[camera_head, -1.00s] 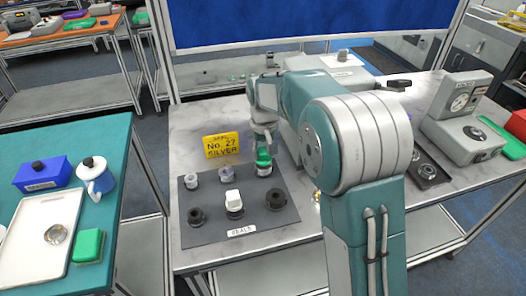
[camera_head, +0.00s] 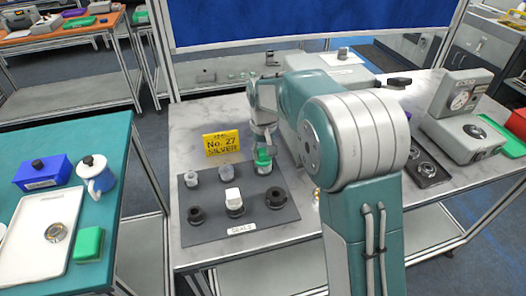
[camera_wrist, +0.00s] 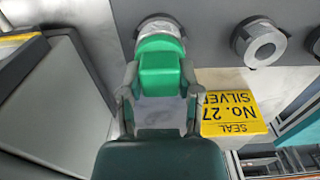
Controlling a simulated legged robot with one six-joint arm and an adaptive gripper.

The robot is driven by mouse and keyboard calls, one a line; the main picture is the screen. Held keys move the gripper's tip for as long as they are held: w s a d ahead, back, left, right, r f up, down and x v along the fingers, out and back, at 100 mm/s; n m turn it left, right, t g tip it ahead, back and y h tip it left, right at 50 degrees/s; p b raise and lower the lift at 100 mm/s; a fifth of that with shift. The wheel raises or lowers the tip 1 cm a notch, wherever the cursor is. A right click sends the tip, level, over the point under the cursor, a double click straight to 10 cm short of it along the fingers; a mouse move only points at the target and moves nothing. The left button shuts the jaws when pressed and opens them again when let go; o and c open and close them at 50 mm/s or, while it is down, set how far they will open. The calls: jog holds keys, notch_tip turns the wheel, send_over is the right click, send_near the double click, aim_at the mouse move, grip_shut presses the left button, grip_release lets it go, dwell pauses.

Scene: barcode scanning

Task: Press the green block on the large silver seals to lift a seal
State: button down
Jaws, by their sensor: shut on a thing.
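My gripper (camera_wrist: 157,90) is shut on the green block (camera_wrist: 160,65), and the block also shows in the head view (camera_head: 264,155). The block is over the back right silver seal (camera_wrist: 157,25), which shows just beneath it in the head view (camera_head: 264,168). I cannot tell whether block and seal touch. Another silver seal (camera_wrist: 260,42) stands beside it, at the middle of the back row (camera_head: 228,173). A smaller pale seal (camera_head: 193,178) is at the back left. The dark seals mat (camera_head: 217,232) carries them all.
A yellow sign (camera_head: 221,143) reading "SEAL No. 27 SILVER" stands behind the mat. A white block (camera_head: 233,196) sits on the front middle dark piece, with dark pieces (camera_head: 196,214) (camera_head: 275,198) either side. A teal table with a white tray (camera_head: 28,240) is at the left.

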jog(key=shift+f, duration=0.4)
dwell(1.1)
jog(key=shift+r, duration=0.1)
jog(key=shift+r, duration=3.55)
jog(key=shift+s, duration=0.1)
